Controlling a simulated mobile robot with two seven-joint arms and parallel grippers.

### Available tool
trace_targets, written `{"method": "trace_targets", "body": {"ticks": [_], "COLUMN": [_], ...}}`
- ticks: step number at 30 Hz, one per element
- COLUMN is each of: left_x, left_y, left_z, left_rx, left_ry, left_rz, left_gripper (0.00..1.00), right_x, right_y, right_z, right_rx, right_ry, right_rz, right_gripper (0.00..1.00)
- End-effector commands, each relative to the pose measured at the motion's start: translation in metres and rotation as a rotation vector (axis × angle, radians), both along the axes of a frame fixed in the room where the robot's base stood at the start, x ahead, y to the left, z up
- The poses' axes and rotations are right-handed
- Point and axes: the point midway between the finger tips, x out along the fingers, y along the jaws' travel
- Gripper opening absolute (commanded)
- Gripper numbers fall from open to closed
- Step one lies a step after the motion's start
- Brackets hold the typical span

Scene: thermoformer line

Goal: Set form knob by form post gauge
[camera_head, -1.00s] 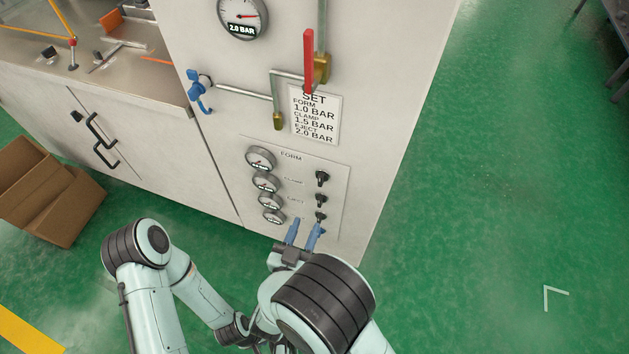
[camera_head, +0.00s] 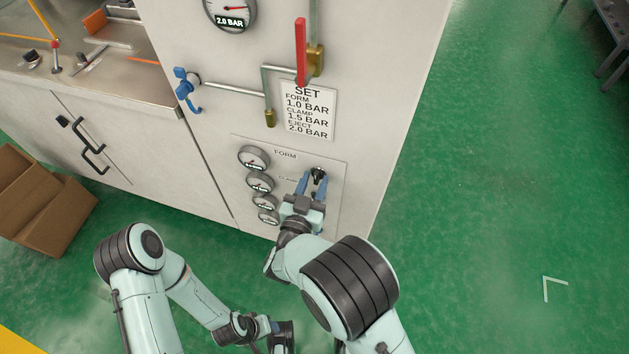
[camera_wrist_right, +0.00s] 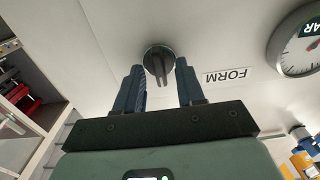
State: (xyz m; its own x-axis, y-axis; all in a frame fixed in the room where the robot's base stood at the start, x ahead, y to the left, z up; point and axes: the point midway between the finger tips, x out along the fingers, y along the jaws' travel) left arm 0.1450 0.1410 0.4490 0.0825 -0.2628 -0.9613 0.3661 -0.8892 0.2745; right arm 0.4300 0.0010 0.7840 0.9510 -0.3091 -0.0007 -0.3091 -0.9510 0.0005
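The form knob (camera_head: 319,173) is a black knob at the upper right of the small panel on the white machine face. It also shows in the right wrist view (camera_wrist_right: 158,66), with its grip bar between the fingertips. My right gripper (camera_head: 313,184) has its two blue fingers apart, one on each side of the knob, with gaps visible in the wrist view (camera_wrist_right: 160,82). The form gauge (camera_head: 253,158) is the top round dial at the panel's left; its reading is too small to tell. It is partly cut off in the wrist view (camera_wrist_right: 299,42). My left gripper is low in the head view, not clearly shown.
A sign (camera_head: 308,112) reads form 1.0, clamp 1.5, eject 2.0 bar. Above are a red lever (camera_head: 301,50), pipes and a 2.0 bar gauge (camera_head: 231,10). A blue valve (camera_head: 187,90) sticks out at left. The lower knobs are hidden behind my right gripper.

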Motion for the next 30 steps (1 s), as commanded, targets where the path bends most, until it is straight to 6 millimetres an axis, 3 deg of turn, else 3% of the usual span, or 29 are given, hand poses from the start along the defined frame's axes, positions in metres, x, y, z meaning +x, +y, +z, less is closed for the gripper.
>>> {"method": "trace_targets", "body": {"ticks": [11,12,15,16,30], "left_x": [0.0019,0.0019,0.0019,0.0019,0.0067], "left_y": [0.0009,0.0009,0.0009,0.0009,0.0031], "left_z": [-0.0010,-0.0010,-0.0010,-0.0010,-0.0060], "left_rx": [0.002,0.002,0.002,0.002,0.008], "left_ry": [-0.005,-0.005,-0.005,-0.005,-0.018], "left_rz": [0.003,0.003,0.003,0.003,0.008], "left_gripper": [0.47,0.47,0.47,0.47,0.47], "right_x": [0.0078,0.0078,0.0077,0.0076,0.0073], "right_y": [-0.0025,-0.0025,-0.0026,-0.0026,-0.0030], "right_z": [0.0005,0.0005,0.0004,0.0004,-0.0006], "right_rx": [0.001,0.001,0.001,0.001,0.071], "right_ry": [0.000,0.000,0.000,0.000,-0.022], "right_rz": [0.000,0.000,0.000,0.000,-0.001], "right_gripper": [0.38,0.35,0.03,0.00,0.00]}}
